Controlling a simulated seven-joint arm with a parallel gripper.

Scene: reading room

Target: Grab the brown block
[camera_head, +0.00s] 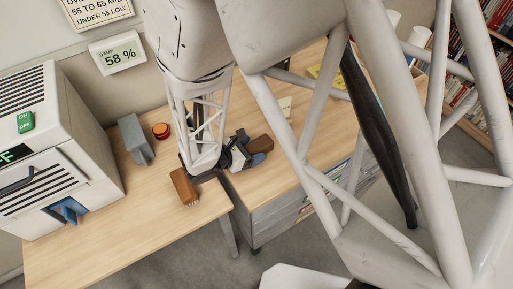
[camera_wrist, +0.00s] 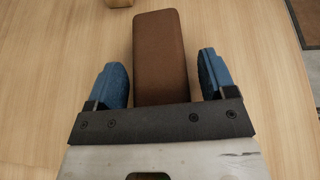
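The brown block (camera_wrist: 160,50) lies on the wooden desk. In the wrist view it sits between the two blue fingers of my gripper (camera_wrist: 163,78), with a visible gap on each side. The block extends past the fingertips, and its near end is hidden by the gripper's dark bar. In the head view the block (camera_head: 261,144) shows at the right side of my gripper (camera_head: 250,149), partly hidden by it. The gripper is open and holds nothing. I cannot tell its height above the desk.
A brown brush (camera_head: 184,187) lies left of the gripper near the desk's front edge. A grey upright object (camera_head: 135,139) and a red-orange round object (camera_head: 161,130) stand farther back. A white machine (camera_head: 62,150) fills the left side. Bare desk (camera_head: 130,230) lies at the front left.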

